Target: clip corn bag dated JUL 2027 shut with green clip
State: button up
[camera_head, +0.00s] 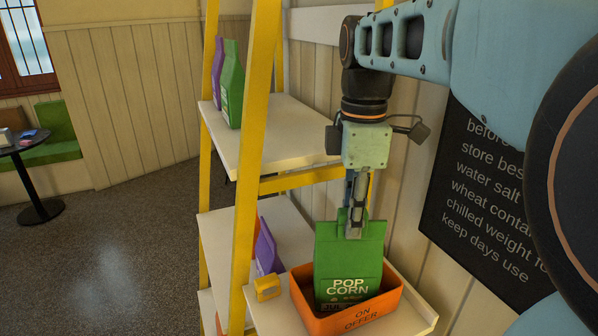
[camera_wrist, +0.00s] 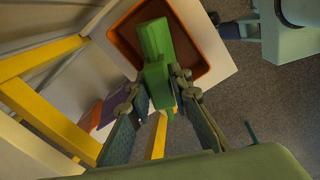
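A green popcorn bag (camera_head: 345,262) stands upright in an orange box (camera_head: 365,315) marked ON OFFER. Its front reads POP CORN; a dark date strip low down is partly hidden by the box rim, and only its start, seemingly JUL, shows. My gripper (camera_head: 354,225) points down at the bag's top edge. In the wrist view my gripper (camera_wrist: 160,85) has its fingers on both sides of a green block, seemingly the green clip (camera_wrist: 158,88), which overlaps the bag's top (camera_wrist: 155,40). I cannot tell whether the clip grips the bag.
A yellow clip-like object (camera_head: 267,288) lies on the shelf left of the box. A purple bag (camera_head: 267,247) stands behind it. Green and purple bags (camera_head: 231,85) stand on the upper shelf (camera_head: 270,140). Yellow uprights (camera_head: 254,130) flank the shelves. A dark sign (camera_head: 490,190) is at right.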

jog(key=o, duration=0.4)
notch_tip(320, 180, up, 12)
dwell(0.6)
